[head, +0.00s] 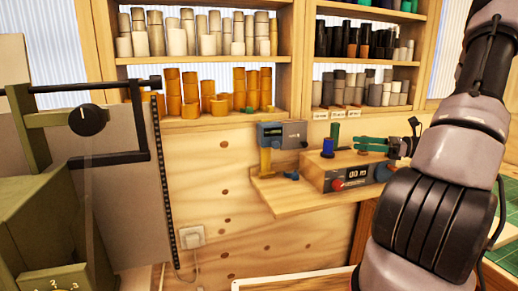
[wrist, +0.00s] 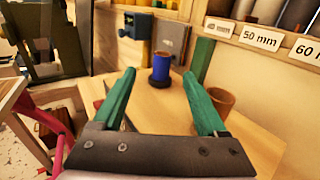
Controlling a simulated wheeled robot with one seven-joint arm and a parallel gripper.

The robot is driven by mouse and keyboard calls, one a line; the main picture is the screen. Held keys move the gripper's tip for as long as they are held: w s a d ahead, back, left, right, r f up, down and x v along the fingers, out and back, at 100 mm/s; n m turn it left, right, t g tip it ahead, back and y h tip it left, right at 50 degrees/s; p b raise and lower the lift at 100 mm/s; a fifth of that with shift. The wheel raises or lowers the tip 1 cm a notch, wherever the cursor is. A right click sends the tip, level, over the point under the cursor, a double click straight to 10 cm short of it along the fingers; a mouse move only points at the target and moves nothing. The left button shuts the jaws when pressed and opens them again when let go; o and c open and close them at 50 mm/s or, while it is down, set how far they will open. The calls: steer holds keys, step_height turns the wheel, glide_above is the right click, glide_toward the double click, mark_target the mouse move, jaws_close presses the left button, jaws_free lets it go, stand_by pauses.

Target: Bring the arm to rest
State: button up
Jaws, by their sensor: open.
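My gripper (head: 364,144) shows in the head view at the end of my arm, with green fingers pointing left above a wooden box with a dial and a small display (head: 352,176). In the wrist view the two green fingers of my gripper (wrist: 159,72) are spread apart with nothing between them. A blue roll (wrist: 161,65) stands upright on a dark base beyond the fingertips, apart from them. The same blue roll (head: 327,147) stands left of the fingers in the head view. A brown ring or cup (wrist: 221,101) is beside the right finger.
A wooden shelf (head: 205,124) with many rolls stands behind, with size labels (wrist: 262,38) below it. A grey-and-yellow device (head: 272,135) is mounted on the left of the small ledge (head: 290,197). A green machine (head: 55,190) fills the left side.

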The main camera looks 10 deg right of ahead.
steer(key=s+a+r+n+g+h, duration=0.1)
steer(key=a+n+g, duration=0.1)
steer(key=a, duration=0.1)
steer(key=s+a+r+n+g+h, duration=0.1)
steer(key=a+n+g, duration=0.1)
steer(key=a, duration=0.1)
steer(key=s+a+r+n+g+h, duration=0.1)
steer(key=a+n, duration=0.1)
steer(key=a, duration=0.1)
steer(key=shift+s+a+r+g, duration=0.2)
steer(key=shift+s+r+g, duration=0.15)
steer(key=shift+r+g, duration=0.05)
steer(key=s+a+r+n+t+h, duration=0.5)
steer(key=s+a+r+n+h, duration=0.3)
steer(key=s+r+n+h, duration=0.3)
step_height(320, 180, up, 2)
steer(key=shift+s+n, duration=0.9)
steer(key=shift+s, duration=0.1)
